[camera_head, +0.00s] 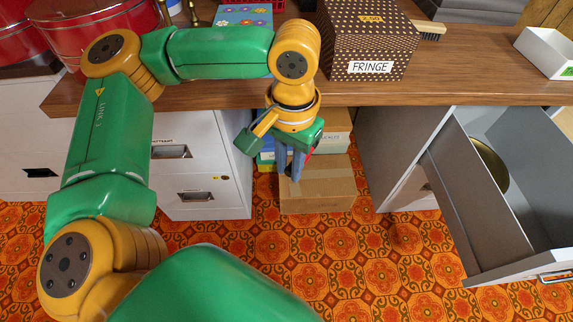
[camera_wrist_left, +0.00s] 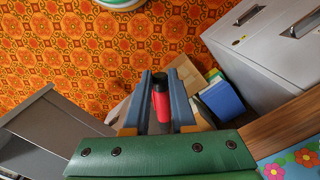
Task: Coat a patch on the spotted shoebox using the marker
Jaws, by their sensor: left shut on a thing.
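The spotted shoebox (camera_head: 350,47), dark brown with pale dots, stands on the wooden counter. It has a white FRINGE label on its front and a yellow price tag on its lid. My left gripper (camera_head: 290,178) points down just in front of the counter edge, below and left of the shoebox and apart from it. Its blue-grey fingers are shut on the marker, red with a black end, which shows between the fingers in the left wrist view (camera_wrist_left: 161,106). In the head view only a small red bit of the marker (camera_head: 309,158) shows. My right gripper is not in view.
An open grey drawer (camera_head: 455,200) juts out at the right, with a round brassy thing inside. Cardboard boxes (camera_head: 318,188) stand on the floor below the counter. A brush (camera_head: 429,29), a white open box (camera_head: 545,50), a flowered box (camera_head: 243,15) and red drums share the counter.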

